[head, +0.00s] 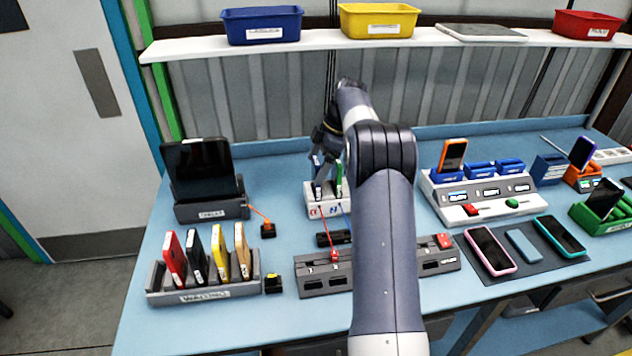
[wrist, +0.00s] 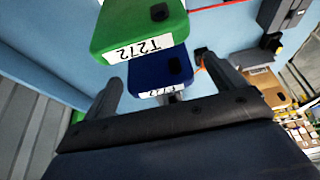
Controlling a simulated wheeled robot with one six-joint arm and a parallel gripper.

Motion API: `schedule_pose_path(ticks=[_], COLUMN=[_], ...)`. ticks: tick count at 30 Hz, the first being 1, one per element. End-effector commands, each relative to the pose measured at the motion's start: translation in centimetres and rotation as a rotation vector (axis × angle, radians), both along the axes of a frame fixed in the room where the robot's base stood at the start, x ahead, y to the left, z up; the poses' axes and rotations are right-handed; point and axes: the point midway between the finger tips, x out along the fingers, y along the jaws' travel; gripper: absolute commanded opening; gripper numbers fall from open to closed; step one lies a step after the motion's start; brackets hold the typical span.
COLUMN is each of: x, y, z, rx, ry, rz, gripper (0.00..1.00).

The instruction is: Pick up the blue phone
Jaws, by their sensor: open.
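The blue phone (head: 318,180) stands upright in a small white two-slot holder (head: 327,207), left of a green phone (head: 339,178). My gripper (head: 326,150) is over this holder, its tips partly hidden by my arm in the head view. In the wrist view my gripper (wrist: 160,69) is open, with one finger on each side of the blue phone (wrist: 150,78). The blue phone's near end has a white label. The green phone (wrist: 145,25) is just beyond it. I cannot tell whether either finger touches the blue phone.
A grey rack (head: 203,290) with several phones and a dark tablet (head: 197,167) stand to the left. A grey console (head: 322,279) with a red cable is in front. A white charging station (head: 480,197) and a dark mat (head: 522,250) with phones are to the right.

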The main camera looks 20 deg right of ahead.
Motion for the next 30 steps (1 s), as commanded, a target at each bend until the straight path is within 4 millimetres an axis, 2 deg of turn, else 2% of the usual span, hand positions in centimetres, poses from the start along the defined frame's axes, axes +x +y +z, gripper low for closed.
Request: schedule_pose_path(ticks=[6,14,30], x=[0.2,0.2,0.3], y=[1.1,1.2,1.1], z=[-2.5,-2.9,-2.9], rx=[0.001,0.0,0.0], ry=[0.002,0.0,0.0], rz=[0.001,0.0,0.0], gripper=[0.91,0.91,0.48])
